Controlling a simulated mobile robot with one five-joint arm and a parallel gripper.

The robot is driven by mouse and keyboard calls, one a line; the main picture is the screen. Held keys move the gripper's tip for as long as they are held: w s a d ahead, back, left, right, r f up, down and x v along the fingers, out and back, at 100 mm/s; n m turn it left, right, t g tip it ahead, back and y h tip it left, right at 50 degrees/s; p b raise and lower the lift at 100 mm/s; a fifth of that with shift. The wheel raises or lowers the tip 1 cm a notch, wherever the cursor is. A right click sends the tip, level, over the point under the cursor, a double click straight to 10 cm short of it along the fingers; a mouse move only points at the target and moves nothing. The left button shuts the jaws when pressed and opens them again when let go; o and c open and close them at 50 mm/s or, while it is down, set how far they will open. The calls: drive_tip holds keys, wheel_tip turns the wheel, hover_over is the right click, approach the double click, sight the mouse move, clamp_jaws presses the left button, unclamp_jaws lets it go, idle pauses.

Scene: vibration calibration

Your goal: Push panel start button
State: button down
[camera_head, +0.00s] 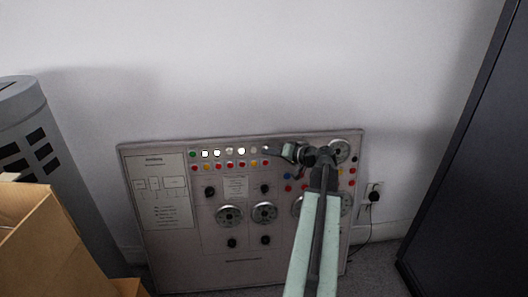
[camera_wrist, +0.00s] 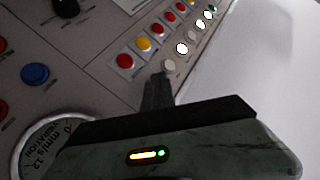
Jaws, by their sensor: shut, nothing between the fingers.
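The grey panel (camera_head: 215,262) leans against the wall in the head view, with rows of small round buttons along its top. A green button (camera_head: 193,154) sits at the left end of the top row. Several white buttons beside it glow, one of them here (camera_head: 217,153). Which button is start cannot be read. My gripper (camera_head: 272,149) is shut and empty at the top row's right part. In the wrist view my gripper's fingertips (camera_wrist: 158,78) are close to an unlit whitish button (camera_wrist: 168,65); contact cannot be told. A lit white button (camera_wrist: 182,48) lies just beyond.
Red (camera_wrist: 125,61) and yellow (camera_wrist: 143,44) buttons form the neighbouring row. A vibration dial (camera_wrist: 48,140) and a blue button (camera_wrist: 35,73) are nearby. A cardboard box (camera_head: 45,245) and grey bin (camera_head: 50,165) stand left; a dark cabinet (camera_head: 470,170) stands right.

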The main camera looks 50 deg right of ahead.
drive_tip(key=shift+s+a+r, duration=0.15)
drive_tip(key=shift+s+a, duration=0.35)
drive_tip(key=shift+s, duration=0.1)
drive_tip(key=shift+s, duration=0.1)
drive_tip(key=s+a, duration=0.1)
drive_tip(key=s+a+r+p, duration=0.1)
drive_tip(key=s+a, duration=0.1)
drive_tip(key=shift+s, duration=0.3)
idle(0.6)
